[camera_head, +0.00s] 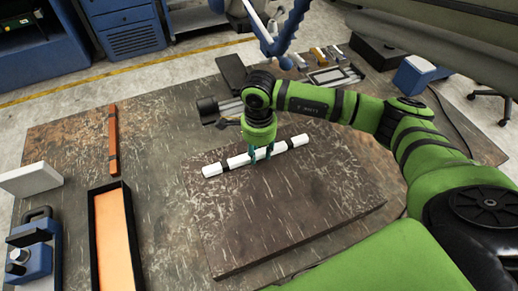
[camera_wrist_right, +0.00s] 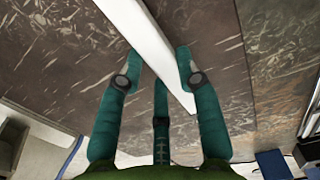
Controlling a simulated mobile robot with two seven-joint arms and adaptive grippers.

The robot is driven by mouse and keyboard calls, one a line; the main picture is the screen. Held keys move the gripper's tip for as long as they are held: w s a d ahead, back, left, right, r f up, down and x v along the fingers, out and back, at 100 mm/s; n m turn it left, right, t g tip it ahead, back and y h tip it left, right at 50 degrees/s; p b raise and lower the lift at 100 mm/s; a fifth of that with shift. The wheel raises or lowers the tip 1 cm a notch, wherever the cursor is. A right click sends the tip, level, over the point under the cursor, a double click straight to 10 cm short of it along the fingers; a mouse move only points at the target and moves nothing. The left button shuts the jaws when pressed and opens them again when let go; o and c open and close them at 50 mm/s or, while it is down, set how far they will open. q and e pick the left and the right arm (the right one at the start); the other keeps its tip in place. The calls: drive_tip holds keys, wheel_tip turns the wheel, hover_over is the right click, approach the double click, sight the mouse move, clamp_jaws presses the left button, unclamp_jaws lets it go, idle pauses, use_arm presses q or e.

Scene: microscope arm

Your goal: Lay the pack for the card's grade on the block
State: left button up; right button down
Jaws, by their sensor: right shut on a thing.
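A white pack (camera_head: 213,170) with black bands, long and thin, lies across the far part of the block in the head view. My right gripper (camera_head: 261,156) points down at its middle and is shut on it. In the right wrist view the white pack (camera_wrist_right: 150,45) runs between the fingers of my right gripper (camera_wrist_right: 158,78). The block (camera_head: 285,228) is a wide, dark, scratched slab under the pack. I cannot tell whether the pack touches it. An orange pack (camera_head: 112,139) with dark bands lies to the left on the table. My left gripper is out of view. No readable card grade shows.
A black tray with an orange inside (camera_head: 113,243) and a blue clamp-like device (camera_head: 34,255) stand at the left, near a white slab (camera_head: 30,179). A blue jointed stand (camera_head: 284,38) rises behind my right gripper.

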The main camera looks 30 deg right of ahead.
sight(259, 154)
drive_tip(key=shift+f, duration=0.15)
drive_tip(key=c, duration=0.9)
unclamp_jaws()
drive_tip(key=shift+o, duration=0.2)
drive_tip(key=shift+r, duration=0.55)
wheel_tip(259, 154, up, 11)
drive_tip(key=b, duration=0.3)
drive_tip(key=shift+r, duration=0.15)
